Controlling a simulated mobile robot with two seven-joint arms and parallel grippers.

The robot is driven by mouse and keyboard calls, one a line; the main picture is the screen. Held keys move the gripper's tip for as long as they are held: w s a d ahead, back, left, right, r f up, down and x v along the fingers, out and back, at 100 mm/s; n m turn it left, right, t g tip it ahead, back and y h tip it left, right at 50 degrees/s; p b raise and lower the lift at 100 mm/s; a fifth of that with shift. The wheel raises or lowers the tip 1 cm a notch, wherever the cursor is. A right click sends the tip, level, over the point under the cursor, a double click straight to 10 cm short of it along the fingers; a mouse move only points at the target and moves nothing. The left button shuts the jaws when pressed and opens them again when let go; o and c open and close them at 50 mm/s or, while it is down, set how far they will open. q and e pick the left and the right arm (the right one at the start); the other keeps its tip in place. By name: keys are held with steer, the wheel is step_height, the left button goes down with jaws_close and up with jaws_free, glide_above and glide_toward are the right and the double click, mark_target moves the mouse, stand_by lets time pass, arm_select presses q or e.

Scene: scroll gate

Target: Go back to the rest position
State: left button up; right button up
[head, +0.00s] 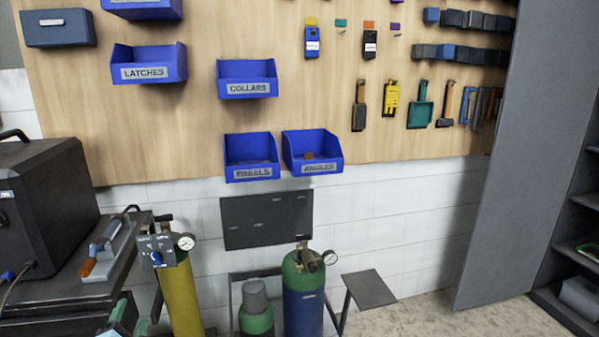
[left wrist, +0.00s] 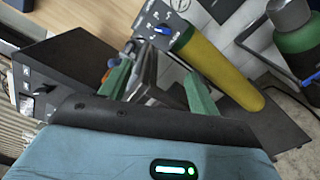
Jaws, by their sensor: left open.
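My left gripper (head: 127,318) shows at the bottom left of the head view, partly cut off by the lower edge, beside the yellow cylinder. In the left wrist view its two green fingers (left wrist: 157,88) stand apart, with nothing held between them. My right gripper is in neither view.
A dark machine (head: 45,205) and a bench (head: 80,280) with a torch tool stand at left. A yellow gas cylinder (head: 181,300) and a green-blue cylinder (head: 303,305) stand below a wooden wall panel (head: 200,140) with blue bins. Bare floor (head: 430,318) lies at lower right.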

arm_select(q)
steer(key=s+a+r+m+t+y, duration=0.15)
steer(key=a+r+m, duration=0.25)
steer(key=a+r, duration=0.65)
steer(key=s+a+r+m+t, duration=0.1)
steer(key=s+a+r+m, duration=0.15)
steer(key=a+r, duration=0.8)
steer(key=s+d+f+m+g+h, duration=0.2)
steer(key=d+f+m, duration=0.25)
steer(key=f, duration=0.45)
steer(key=s+d+f+m+g+h, duration=0.1)
steer(key=s+d+f+m+g, duration=0.15)
steer(key=f+m, duration=0.4)
steer(key=s+d+f+m+g+h, duration=0.1)
steer(key=s+d+f+m+h, duration=0.3)
steer(key=f, duration=0.6)
steer(key=s+d+f+m+g, duration=0.3)
steer(key=s+d+f+m, duration=0.3)
steer(key=s+d+f, duration=0.4)
steer(key=s+d+f+m+g, duration=0.3)
steer(key=s+d+f+m, duration=0.3)
steer(key=s, duration=0.7)
steer(key=d+f+n+t, duration=0.1)
steer(key=d+n, duration=0.5)
steer(key=d, duration=0.6)
steer(key=shift+d+h, duration=0.15)
steer(key=shift+h, duration=0.3)
steer(key=shift+w+f, duration=0.1)
